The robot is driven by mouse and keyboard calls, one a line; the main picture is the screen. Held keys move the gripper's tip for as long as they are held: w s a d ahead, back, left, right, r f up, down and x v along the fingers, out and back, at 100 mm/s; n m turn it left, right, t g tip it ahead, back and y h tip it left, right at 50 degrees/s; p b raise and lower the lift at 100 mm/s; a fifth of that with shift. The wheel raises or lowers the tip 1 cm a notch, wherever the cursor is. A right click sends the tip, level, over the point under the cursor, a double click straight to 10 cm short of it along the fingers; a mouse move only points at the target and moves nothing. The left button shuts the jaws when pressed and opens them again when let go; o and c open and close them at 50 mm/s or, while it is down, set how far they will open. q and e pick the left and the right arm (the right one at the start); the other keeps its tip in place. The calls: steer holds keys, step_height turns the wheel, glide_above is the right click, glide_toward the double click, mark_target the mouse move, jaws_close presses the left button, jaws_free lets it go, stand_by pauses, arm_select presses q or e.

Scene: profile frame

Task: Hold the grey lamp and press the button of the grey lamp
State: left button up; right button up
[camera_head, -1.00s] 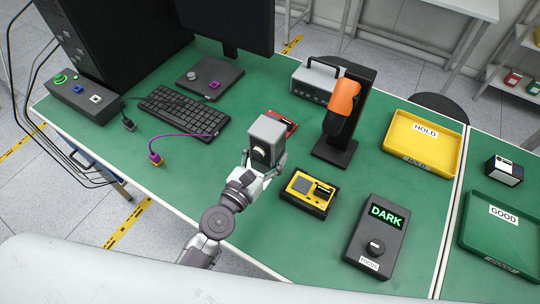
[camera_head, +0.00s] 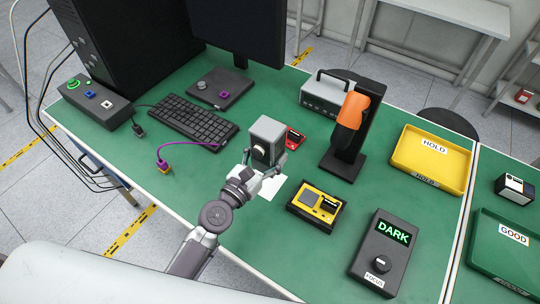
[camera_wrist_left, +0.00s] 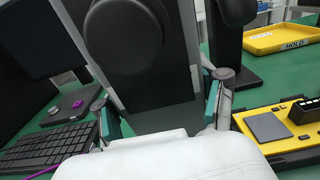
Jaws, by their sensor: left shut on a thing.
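A grey box-shaped body (camera_head: 268,131), which I take to be the grey lamp, is upright between the fingers of my left gripper (camera_head: 266,163). The gripper is shut on its sides, near the middle of the green table. In the left wrist view, the body (camera_wrist_left: 160,88) fills the space between the fingers, with a large black round part (camera_wrist_left: 124,36) on the facing side. I cannot tell which part is the button. My right gripper is not in view.
A yellow device (camera_head: 301,213) and black DARK box (camera_head: 366,256) stand to the right. A red item (camera_head: 294,138) and black stand with orange part (camera_head: 343,165) are behind. The keyboard (camera_head: 197,124) is left.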

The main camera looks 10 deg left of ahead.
arm_select(q)
steer(key=shift+w+a, duration=0.7)
steer(key=shift+w, duration=0.15)
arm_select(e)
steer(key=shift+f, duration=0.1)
arm_select(q)
steer(key=shift+f, duration=0.15)
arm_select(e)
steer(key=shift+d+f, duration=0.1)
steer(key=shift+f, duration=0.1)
arm_select(q)
steer(key=shift+f+b, duration=5.35)
steer(key=shift+b, duration=0.15)
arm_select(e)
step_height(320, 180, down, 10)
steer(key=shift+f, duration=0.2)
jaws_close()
